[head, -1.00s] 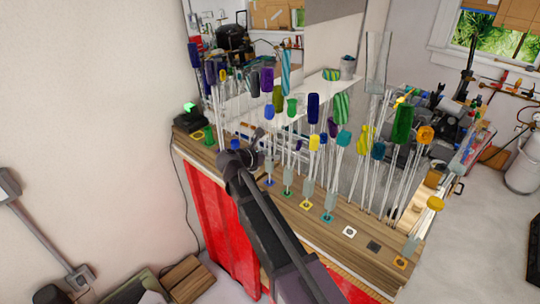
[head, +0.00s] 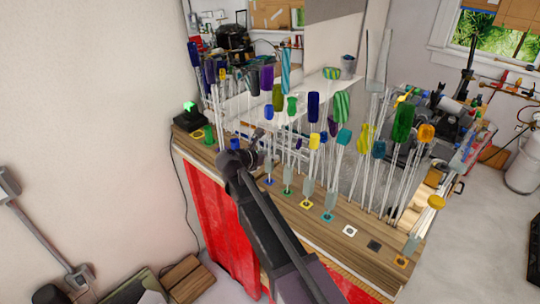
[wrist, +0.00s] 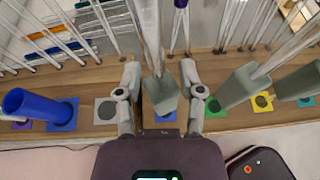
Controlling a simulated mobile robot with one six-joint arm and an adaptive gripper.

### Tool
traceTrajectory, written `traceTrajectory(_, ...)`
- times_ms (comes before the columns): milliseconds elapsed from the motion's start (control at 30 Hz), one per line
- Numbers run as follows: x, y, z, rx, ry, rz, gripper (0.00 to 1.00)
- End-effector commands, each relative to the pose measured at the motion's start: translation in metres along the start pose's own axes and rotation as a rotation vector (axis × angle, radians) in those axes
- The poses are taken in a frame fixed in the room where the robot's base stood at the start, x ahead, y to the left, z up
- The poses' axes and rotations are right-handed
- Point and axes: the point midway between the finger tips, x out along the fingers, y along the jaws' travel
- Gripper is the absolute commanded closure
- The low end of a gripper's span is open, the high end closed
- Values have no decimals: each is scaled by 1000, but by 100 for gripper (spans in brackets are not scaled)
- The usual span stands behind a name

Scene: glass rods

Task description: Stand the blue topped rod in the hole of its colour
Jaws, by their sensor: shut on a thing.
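The blue topped rod (head: 269,112) stands upright in the head view. Its clear shaft runs down to a grey sleeve above a blue-marked hole (head: 269,182). My gripper (head: 259,134) is beside this rod, its fingertips small and partly hidden. In the wrist view my gripper (wrist: 160,75) has a finger on either side of a clear rod with a grey sleeve (wrist: 160,92), and is shut on it. The sleeve's lower end is over the blue marker (wrist: 167,117); I cannot tell how deep it sits. The rod's top is out of the wrist view.
Many tall rods crowd behind. White (head: 349,231) and black (head: 374,246) markers are bare.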

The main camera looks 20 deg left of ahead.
Motion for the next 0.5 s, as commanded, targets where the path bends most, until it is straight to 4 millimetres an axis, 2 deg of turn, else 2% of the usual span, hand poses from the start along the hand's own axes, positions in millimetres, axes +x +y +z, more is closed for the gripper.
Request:
traceTrajectory(67, 1, 0, -1, 0, 0, 0, 100)
traceTrajectory(100, 0, 0, -1, 0, 0, 0, 38)
traceTrajectory(200, 0, 0, 0, 0, 0, 0, 10)
traceTrajectory(500, 0, 0, 0, 0, 0, 0, 10)
